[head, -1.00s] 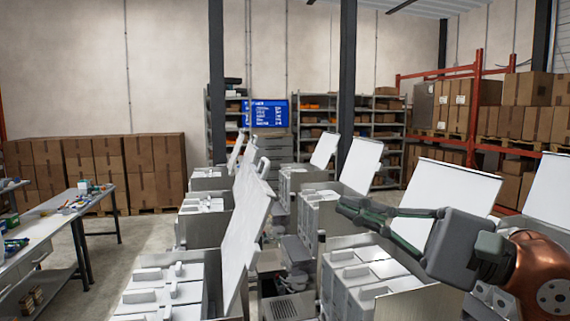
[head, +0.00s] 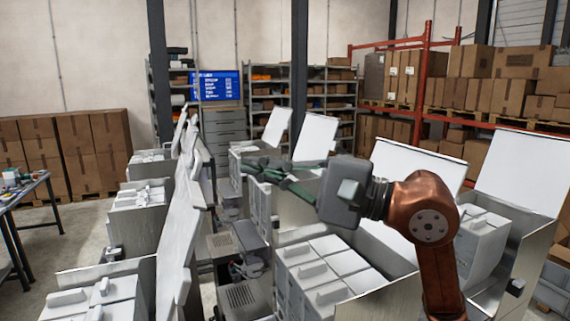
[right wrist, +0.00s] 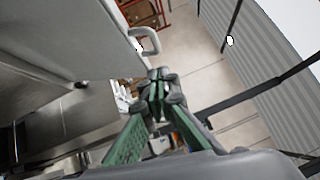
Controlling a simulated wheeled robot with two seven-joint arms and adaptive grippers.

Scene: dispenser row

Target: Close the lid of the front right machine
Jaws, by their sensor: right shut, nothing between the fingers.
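The front right machine (head: 335,265) stands near the lower middle of the head view, with white compartments in a metal case. Its white lid (head: 425,168) is raised behind it, partly hidden by my right arm. My right gripper (head: 250,168) is shut and empty, pointing left above the machine row. In the right wrist view its fingertips (right wrist: 158,88) meet, just below a looped handle (right wrist: 146,42) on the edge of a pale panel (right wrist: 85,35). A gap shows between fingertips and handle; I cannot tell which machine's lid this is. My left gripper is out of view.
Another open machine (head: 485,235) stands at the right, its lid (head: 525,165) raised. A row of open machines (head: 140,210) runs along the left, with tall lids close to the aisle. A workbench (head: 20,190) is at far left.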

